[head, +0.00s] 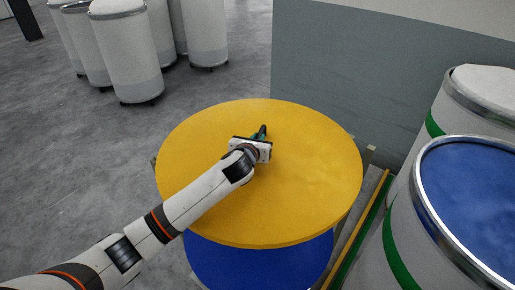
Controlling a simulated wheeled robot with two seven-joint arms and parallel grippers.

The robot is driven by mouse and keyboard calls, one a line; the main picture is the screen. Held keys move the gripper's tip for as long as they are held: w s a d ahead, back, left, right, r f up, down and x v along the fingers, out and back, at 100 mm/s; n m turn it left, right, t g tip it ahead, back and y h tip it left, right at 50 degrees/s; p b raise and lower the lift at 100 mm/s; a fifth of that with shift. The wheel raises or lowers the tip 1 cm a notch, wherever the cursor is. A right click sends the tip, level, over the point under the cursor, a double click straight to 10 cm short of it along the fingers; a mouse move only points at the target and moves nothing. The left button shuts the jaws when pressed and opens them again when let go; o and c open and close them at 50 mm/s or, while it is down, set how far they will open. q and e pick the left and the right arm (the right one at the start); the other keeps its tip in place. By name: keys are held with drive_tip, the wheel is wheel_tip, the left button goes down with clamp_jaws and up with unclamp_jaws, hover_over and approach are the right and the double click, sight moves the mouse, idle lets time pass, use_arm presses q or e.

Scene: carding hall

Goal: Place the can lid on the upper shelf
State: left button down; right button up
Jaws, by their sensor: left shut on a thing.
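The can lid (310,190) is a large, flat yellow disc in the middle of the head view. My left arm reaches over it from the lower left. My left gripper (262,134) is at the disc's middle, shut on a small dark part there that looks like its handle. My own wrist hides most of the grip. The lid looks about level; I cannot tell whether it rests on something or hangs free. My right gripper is not in view.
A blue disc (260,262) shows below the yellow one. Parts of a rack (369,157) stick out beside the lid; its shelves are mostly hidden. White cans with green bands (399,240) stand close at right. More white cans (125,55) stand behind left. A grey wall (390,75) is behind.

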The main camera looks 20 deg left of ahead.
use_arm(q)
drive_tip(key=shift+f, duration=0.15)
drive_tip(key=shift+w, duration=0.1)
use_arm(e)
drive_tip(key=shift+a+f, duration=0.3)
use_arm(q)
drive_tip(key=shift+f, duration=0.55)
drive_tip(key=c, duration=1.4)
unclamp_jaws()
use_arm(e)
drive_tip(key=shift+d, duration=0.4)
